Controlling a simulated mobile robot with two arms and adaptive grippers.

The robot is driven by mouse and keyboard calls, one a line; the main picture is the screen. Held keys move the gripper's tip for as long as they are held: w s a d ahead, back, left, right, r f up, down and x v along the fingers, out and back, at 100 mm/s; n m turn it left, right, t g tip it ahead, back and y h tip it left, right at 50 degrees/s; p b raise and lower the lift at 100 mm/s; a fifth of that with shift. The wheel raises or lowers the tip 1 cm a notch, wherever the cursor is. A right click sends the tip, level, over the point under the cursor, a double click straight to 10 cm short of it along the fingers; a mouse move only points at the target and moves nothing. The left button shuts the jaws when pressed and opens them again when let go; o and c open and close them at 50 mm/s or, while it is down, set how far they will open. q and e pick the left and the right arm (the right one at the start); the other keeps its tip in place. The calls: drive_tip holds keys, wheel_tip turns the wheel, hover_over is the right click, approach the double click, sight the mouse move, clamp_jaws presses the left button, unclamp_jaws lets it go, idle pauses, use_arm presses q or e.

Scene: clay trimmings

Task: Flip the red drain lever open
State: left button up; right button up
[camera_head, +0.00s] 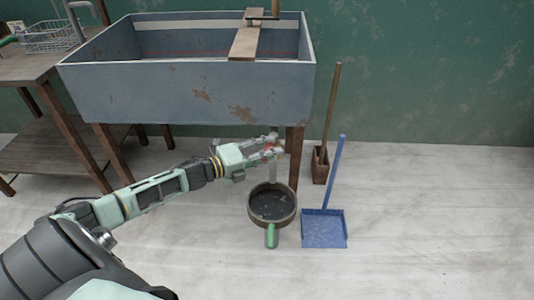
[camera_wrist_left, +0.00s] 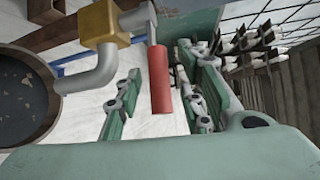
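The red drain lever (camera_wrist_left: 160,80) hangs from a grey stem beside the brass valve body (camera_wrist_left: 105,22) in the left wrist view. In the head view only a small hint of red shows at the fingers. My left gripper (camera_head: 273,147) reaches under the sink near its right front leg. In the left wrist view its green fingers are apart, one on each side of the lever. A gap shows on the lever's left; the right finger is closer, and I cannot tell whether it touches. A grey pipe elbow (camera_wrist_left: 95,72) bends down from the valve. My right gripper is out of view.
A round pan with a green handle (camera_head: 271,206) stands on the floor below the valve. A blue dustpan (camera_head: 324,229) and a wooden-handled tool (camera_head: 327,125) stand to its right. The large grey sink (camera_head: 190,95) is overhead. The right floor is clear.

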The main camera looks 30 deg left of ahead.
use_arm(q)
clamp_jaws()
idle(0.3)
idle(0.3)
